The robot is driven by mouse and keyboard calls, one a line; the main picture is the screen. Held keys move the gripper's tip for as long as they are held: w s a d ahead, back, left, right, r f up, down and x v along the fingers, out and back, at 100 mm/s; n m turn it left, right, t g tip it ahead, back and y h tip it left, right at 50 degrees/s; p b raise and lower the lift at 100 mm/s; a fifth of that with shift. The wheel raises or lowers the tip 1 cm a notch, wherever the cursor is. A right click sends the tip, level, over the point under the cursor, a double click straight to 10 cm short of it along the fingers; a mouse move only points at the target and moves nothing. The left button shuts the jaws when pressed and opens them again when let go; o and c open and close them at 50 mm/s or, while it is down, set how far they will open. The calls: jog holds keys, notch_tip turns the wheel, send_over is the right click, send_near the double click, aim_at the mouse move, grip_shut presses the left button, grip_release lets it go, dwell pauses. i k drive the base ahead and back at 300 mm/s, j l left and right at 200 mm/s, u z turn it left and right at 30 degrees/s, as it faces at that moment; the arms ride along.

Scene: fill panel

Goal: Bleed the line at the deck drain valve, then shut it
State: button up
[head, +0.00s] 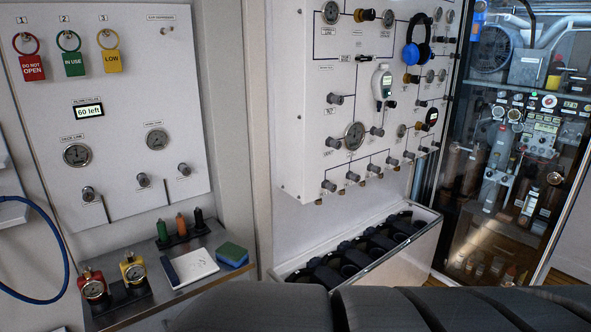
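The white fill panel (313,110) hangs at centre, with piping lines, gauges and several grey valve knobs. A row of knobs, such as one at its left end (329,186), runs along its lower edge. The left panel (120,60) carries three more knobs (88,194) below two gauges. The small labels are too blurred to read, so I cannot tell which knob is the deck drain valve or whether it is open. My gripper is not in view.
Tags read DO NOT OPEN (32,67), IN USE (74,64) and LOW (112,61). A display (89,111) reads "60 left". A shelf (178,288) holds gauge fittings and a notepad (190,266). A trough (405,262) of dark cylinders stands under the fill panel. Blue headphones (412,54) hang above.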

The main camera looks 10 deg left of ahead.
aim_at(87, 195)
jog(key=u, duration=1.7)
jog(key=z, duration=2.3)
jog(key=u, duration=2.4)
